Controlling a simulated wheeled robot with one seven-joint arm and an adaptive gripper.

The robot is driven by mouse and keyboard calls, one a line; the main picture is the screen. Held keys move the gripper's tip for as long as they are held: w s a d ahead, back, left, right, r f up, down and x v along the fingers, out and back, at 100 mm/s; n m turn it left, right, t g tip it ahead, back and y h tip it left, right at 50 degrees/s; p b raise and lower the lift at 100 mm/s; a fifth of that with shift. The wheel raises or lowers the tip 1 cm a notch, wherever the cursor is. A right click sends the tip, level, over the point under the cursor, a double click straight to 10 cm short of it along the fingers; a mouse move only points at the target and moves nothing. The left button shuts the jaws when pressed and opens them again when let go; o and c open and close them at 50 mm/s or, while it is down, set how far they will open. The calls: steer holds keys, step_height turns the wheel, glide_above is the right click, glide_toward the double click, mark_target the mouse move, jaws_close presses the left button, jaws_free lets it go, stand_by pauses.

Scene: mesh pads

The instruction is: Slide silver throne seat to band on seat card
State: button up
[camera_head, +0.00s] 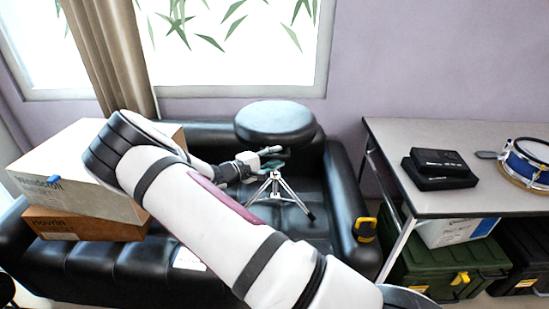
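The silver throne seat (275,120) is a round, dark padded stool top above a silver tripod (281,188). It stands upright on the black sofa seat, right of the sofa's middle. My gripper (274,157) is just under the padded top, at the upper part of the post. Whether its fingers touch or close on the post is too small to tell. A white card (188,259) lies on the sofa front, partly hidden by my arm. No band can be made out on it.
Stacked boxes (80,170) sit on the sofa's left end. The sofa's right armrest (349,200) bounds the seat, with a yellow-and-black item on it. A table (470,205) at right bears a black device (440,168) and blue drum (527,163).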

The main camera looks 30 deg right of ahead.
steer(key=shift+d, duration=0.15)
steer(key=shift+c, duration=0.5)
jaws_close()
steer(key=shift+f+b, duration=0.4)
steer(key=shift+f, duration=1.2)
steer(key=shift+o, duration=0.5)
jaws_free()
steer(key=shift+r, duration=0.15)
steer(key=v, duration=1.2)
steer(key=shift+r, duration=0.1)
